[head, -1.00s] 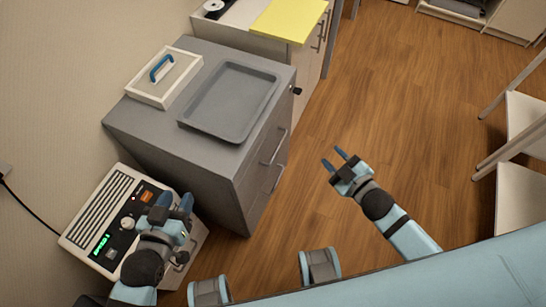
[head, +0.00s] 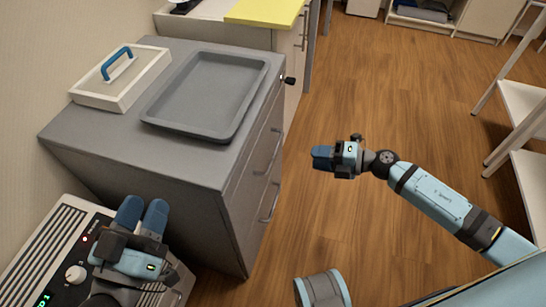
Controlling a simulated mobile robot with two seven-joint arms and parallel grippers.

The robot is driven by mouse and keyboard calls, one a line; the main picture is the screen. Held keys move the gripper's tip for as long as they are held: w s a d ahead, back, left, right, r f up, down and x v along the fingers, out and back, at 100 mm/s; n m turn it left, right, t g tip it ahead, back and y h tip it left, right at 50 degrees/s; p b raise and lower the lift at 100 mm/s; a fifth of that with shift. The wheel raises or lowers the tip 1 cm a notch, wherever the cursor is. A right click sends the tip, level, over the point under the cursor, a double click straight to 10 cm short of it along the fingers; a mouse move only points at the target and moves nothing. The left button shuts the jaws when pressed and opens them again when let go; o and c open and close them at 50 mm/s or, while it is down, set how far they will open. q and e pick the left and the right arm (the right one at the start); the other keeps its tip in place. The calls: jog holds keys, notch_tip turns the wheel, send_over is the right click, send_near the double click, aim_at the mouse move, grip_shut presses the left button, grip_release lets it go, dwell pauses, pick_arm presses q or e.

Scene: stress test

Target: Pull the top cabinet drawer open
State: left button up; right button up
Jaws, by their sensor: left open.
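The grey cabinet (head: 150,170) stands left of centre, its drawer front facing right. The front is seen at a steep angle and looks flush. The upper bar handle (head: 269,153) is on the top drawer, and a lower bar handle (head: 270,205) is below it. My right gripper (head: 322,157) is over the floor, to the right of the upper handle and apart from it, its fingers pointing left at the cabinet. Its fingers overlap from this angle, so their gap is hidden. My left gripper (head: 143,212) is open and empty by the cabinet's near side.
A grey tray (head: 207,130) and a pale box lid with a blue handle (head: 122,80) lie on the cabinet top. A device with a knob (head: 75,273) is below my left gripper. A yellow-topped unit (head: 265,12) stands behind. The wooden floor (head: 420,110) at right is clear up to white furniture (head: 525,170).

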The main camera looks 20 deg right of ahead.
aim_at(275, 152)
pick_arm(q)
jog(key=shift+g, duration=0.9)
jog(key=f+b, duration=0.1)
jog(key=f, duration=0.1)
jog(key=f+b, duration=0.1)
jog(key=f, duration=0.1)
jog(key=shift+w+d+f+b, duration=0.1)
jog(key=shift+w+d+b, duration=0.1)
jog(key=shift+b, duration=0.2)
pick_arm(e)
jog(key=x, duration=1.2)
jog(key=shift+w+a, duration=0.15)
jog(key=shift+a, duration=0.15)
jog(key=shift+c, duration=0.5)
grip_shut()
